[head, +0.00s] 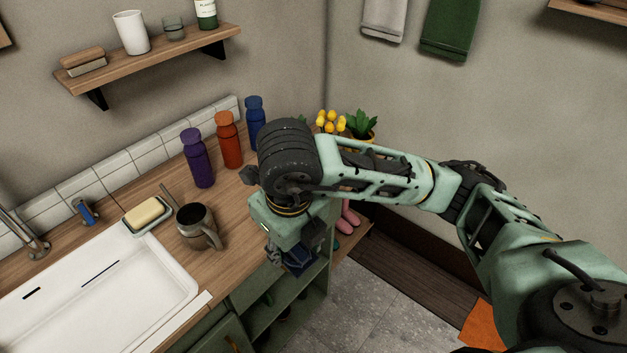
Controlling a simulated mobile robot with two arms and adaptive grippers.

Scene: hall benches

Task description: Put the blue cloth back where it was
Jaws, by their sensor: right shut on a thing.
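My right gripper (292,252) is beyond the front edge of the counter, pointing down in front of the green open-shelved cabinet. It is shut on a dark blue cloth (300,263), of which only a small folded part shows below the gripper. The rest of the cloth is hidden by my gripper and wrist. A grey towel (383,17) and a green towel (450,28) hang side by side on the right wall. My left gripper is out of view.
A wooden counter (150,262) holds a mug (196,226), soap on a dish (146,212), purple (197,160), orange (229,142) and blue (255,120) bottles. A white sink (90,295) is at left. Yellow flowers (331,122) stand behind my arm. Grey floor (385,305) is clear.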

